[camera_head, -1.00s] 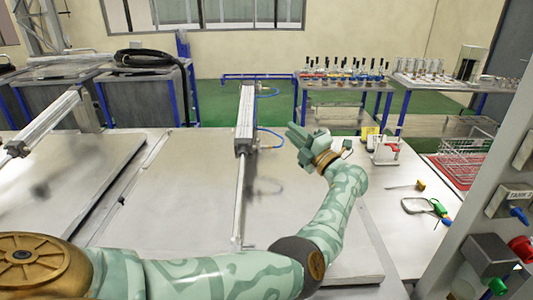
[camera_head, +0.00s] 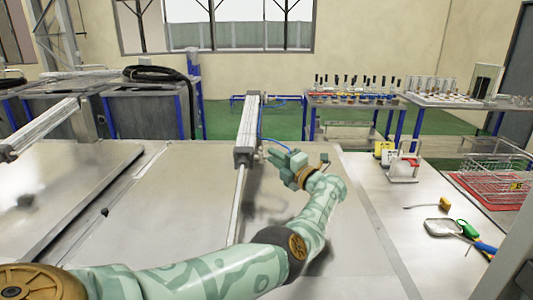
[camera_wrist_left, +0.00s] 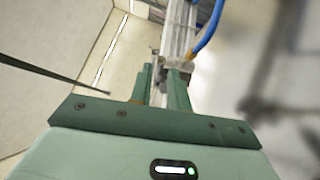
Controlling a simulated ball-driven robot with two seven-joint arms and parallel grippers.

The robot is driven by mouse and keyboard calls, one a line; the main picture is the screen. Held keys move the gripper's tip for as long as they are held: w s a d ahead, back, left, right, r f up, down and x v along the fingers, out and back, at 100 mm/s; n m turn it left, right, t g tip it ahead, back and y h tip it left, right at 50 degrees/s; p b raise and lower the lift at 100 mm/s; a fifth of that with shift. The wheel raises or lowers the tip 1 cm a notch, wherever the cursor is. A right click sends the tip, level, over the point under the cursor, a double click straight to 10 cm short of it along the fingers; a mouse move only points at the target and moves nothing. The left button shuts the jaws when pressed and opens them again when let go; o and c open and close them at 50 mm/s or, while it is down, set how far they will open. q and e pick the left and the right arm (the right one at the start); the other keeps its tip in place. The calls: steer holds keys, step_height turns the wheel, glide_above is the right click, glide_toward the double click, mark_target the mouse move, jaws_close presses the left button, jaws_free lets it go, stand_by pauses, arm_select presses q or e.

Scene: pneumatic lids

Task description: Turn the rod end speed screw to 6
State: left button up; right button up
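A pneumatic cylinder (camera_head: 249,118) lies on the tilted metal lid, its thin rod (camera_head: 238,200) running toward me. A blue hose (camera_head: 275,139) joins it near its rod end block (camera_head: 243,153). The rod end speed screw is too small to make out, and no number on it can be read. My left gripper (camera_head: 279,158) is just right of the rod end block, apparently not touching it. The cylinder (camera_wrist_left: 180,25) and blue hose (camera_wrist_left: 210,30) show beyond the tips. My right gripper is out of view.
A second cylinder (camera_head: 45,128) and lid (camera_head: 60,190) are at the left. The metal surface (camera_head: 150,210) in front is mostly clear.

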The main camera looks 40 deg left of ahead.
mark_target(262, 150)
arm_select(q)
steer(key=a, duration=0.4)
steer(key=shift+w+r, duration=0.2)
steer(key=shift+r, duration=0.05)
jaws_close()
